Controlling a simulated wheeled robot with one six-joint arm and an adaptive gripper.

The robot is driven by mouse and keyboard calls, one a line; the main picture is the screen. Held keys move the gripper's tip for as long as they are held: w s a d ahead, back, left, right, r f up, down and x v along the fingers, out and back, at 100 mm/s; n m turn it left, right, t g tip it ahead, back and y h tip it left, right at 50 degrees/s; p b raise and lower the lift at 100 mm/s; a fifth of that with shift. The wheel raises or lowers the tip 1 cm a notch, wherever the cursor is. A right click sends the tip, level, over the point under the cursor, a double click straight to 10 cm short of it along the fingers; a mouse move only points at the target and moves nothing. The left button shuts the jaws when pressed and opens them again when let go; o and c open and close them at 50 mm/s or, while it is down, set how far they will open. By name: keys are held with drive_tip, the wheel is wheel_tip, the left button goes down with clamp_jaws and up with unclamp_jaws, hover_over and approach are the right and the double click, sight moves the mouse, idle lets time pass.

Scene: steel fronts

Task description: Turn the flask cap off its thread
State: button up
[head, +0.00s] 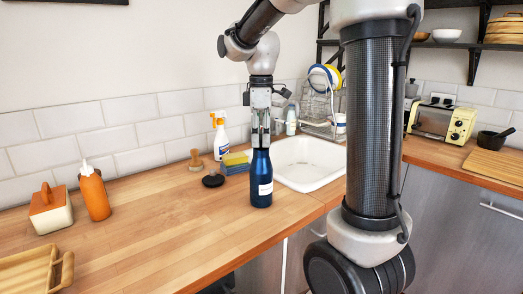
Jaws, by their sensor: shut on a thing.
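A dark blue flask (261,180) with a small white label stands upright on the wooden counter, left of the sink. My gripper (261,142) points straight down from above and is shut at the top of the flask. The flask cap is hidden between the fingers, so I cannot tell how it sits on the thread.
A white sink (309,163) lies just right of the flask. A black round item (213,180), a sponge stack (235,162) and a spray bottle (220,136) stand behind it to the left. An orange bottle (95,194) stands farther left.

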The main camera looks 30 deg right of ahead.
sight(261, 137)
drive_tip(key=shift+r, duration=1.75)
